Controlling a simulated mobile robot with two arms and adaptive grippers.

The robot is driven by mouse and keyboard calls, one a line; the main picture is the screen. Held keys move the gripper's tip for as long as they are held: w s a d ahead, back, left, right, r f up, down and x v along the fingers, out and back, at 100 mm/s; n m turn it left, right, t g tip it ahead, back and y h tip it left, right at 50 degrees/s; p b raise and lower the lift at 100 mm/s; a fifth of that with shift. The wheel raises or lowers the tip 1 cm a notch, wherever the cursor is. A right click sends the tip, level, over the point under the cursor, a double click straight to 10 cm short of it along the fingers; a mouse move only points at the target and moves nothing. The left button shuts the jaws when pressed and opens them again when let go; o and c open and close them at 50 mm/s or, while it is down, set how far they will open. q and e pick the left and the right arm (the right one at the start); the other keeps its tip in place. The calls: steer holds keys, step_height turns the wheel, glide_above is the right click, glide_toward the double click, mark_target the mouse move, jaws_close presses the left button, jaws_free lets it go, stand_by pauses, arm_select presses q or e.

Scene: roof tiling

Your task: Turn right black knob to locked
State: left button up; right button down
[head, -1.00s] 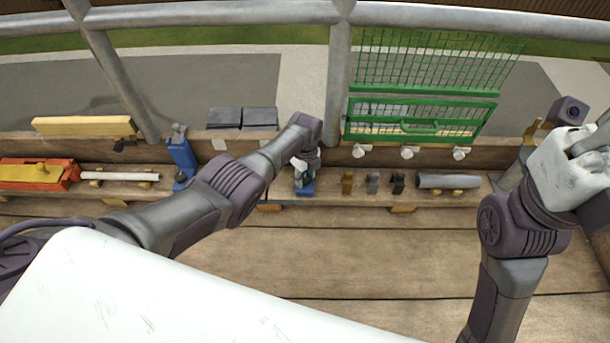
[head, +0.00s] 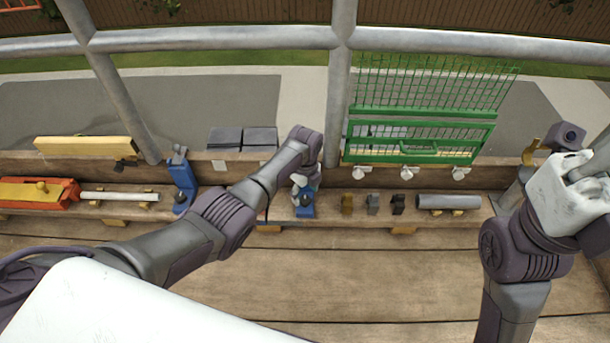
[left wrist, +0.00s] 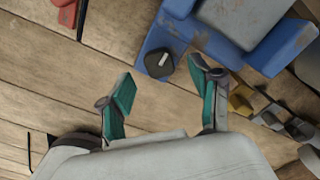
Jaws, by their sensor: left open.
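The right black knob (left wrist: 159,64) sits on a worn blue clamp-like fixture (left wrist: 265,45) in the left wrist view. A pale line crosses the knob's top. In the head view this blue fixture (head: 305,210) stands on the plank shelf, partly hidden by my left gripper (head: 301,182). In the left wrist view the left gripper (left wrist: 160,78) is open, its teal-padded fingers apart. The knob appears between and just beyond the fingertips, with no clear contact. Another blue fixture (head: 182,185) with a dark knob stands farther left. My right arm is at the right; its fingers do not show.
Yellow, grey and black small blocks (head: 372,204) and a grey cylinder (head: 448,202) lie right of the fixture. A green mesh gate (head: 421,137) stands behind white knobs (head: 407,173). An orange box (head: 36,194) and white rod (head: 118,196) lie left. The front planks are largely clear.

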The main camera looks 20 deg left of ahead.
mark_target(305, 200)
arm_select(q)
step_height(305, 200, up, 9)
stand_by(0.3)
steer(key=shift+r, duration=0.1)
